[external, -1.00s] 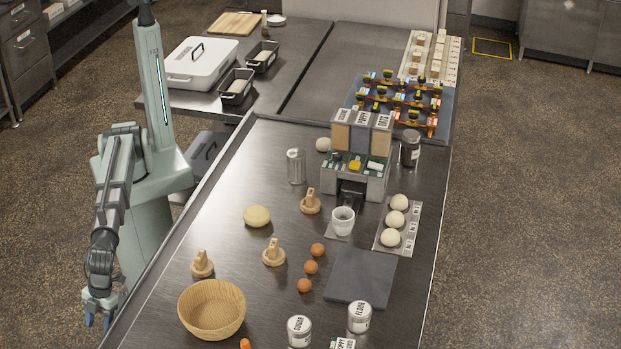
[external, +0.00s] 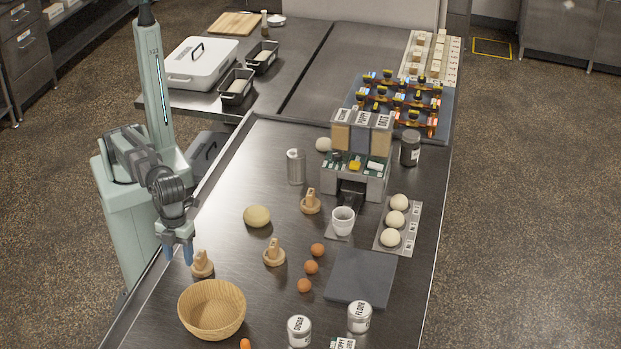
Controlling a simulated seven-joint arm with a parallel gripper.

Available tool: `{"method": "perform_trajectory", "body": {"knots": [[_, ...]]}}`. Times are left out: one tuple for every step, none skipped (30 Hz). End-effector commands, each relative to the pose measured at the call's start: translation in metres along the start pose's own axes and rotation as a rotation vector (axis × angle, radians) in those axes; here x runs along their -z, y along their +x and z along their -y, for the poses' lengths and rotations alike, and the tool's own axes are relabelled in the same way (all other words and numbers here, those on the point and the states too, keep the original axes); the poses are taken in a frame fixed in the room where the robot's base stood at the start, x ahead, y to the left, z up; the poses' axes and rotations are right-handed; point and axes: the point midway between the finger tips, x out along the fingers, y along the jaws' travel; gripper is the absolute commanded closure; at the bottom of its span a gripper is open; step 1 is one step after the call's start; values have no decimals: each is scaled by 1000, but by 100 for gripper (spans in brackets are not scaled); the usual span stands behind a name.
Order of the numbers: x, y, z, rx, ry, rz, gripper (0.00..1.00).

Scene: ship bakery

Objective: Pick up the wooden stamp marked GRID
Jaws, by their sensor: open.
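Three wooden stamps with upright handles stand on the steel table: one (external: 202,265) near the left edge behind the wooden bowl, one (external: 274,253) to its right, and one (external: 311,203) farther back. Their markings are too small to read, so I cannot tell which is GRID. My gripper (external: 178,251) is open and empty, its fingers pointing down. In the picture it is just left of and slightly above the nearest-left stamp, apart from it.
A wooden bowl (external: 212,310) stands in front of the left stamp. A grey slab (external: 361,277), a white cup (external: 343,221) and a dispenser (external: 357,160) stand to the right.

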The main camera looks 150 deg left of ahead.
Motion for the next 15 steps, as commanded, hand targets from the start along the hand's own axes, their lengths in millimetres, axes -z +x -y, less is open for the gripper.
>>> {"method": "perform_trajectory", "body": {"knots": [[-17,-6,9,0,-15,26,47],[-25,-8,12,-1,-21,42,47],[-35,-11,17,-2,-28,59,47],[-41,-13,19,-4,-32,70,47],[-46,-15,21,-6,-36,80,47],[-52,-16,23,-6,-41,91,47],[-55,-17,24,-8,-44,97,47],[-58,-17,25,-9,-46,101,47],[-60,-17,26,-11,-47,106,47],[-61,-16,26,-11,-47,108,47],[-62,-14,26,-11,-47,109,47],[-63,-11,26,-11,-47,110,47],[-63,-9,26,-11,-47,110,47],[-63,-6,25,-11,-47,109,47],[-64,-2,25,-11,-47,109,47]]}}
